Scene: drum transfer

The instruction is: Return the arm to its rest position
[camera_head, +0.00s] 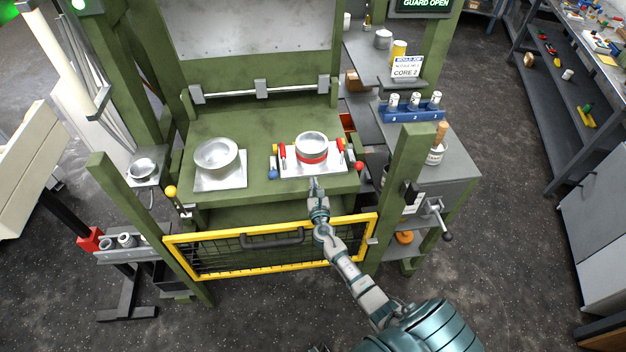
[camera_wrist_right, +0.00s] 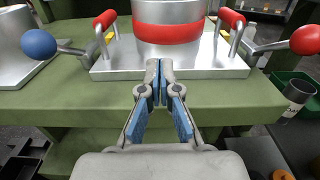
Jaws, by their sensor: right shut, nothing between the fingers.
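My right gripper (camera_head: 315,186) is shut and empty, in front of the press bed's front edge. In the wrist view my right gripper (camera_wrist_right: 160,66) has its fingertips together, just short of a silver drum with a red band (camera_wrist_right: 168,30). The drum (camera_head: 311,149) stands upright on a pale plate (camera_head: 290,171) with red-handled clamps on both sides. The gripper and drum look apart. My right arm reaches up from the lower right, over the yellow-framed guard. My left gripper is not in view.
A yellow-framed mesh guard (camera_head: 272,265) spans the front below the bed. A green post (camera_head: 402,195) stands right of my arm. A silver bowl (camera_head: 216,154) sits on the bed's left. A blue rack (camera_head: 411,110) with white cups is on the right bench. Open floor lies at lower right.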

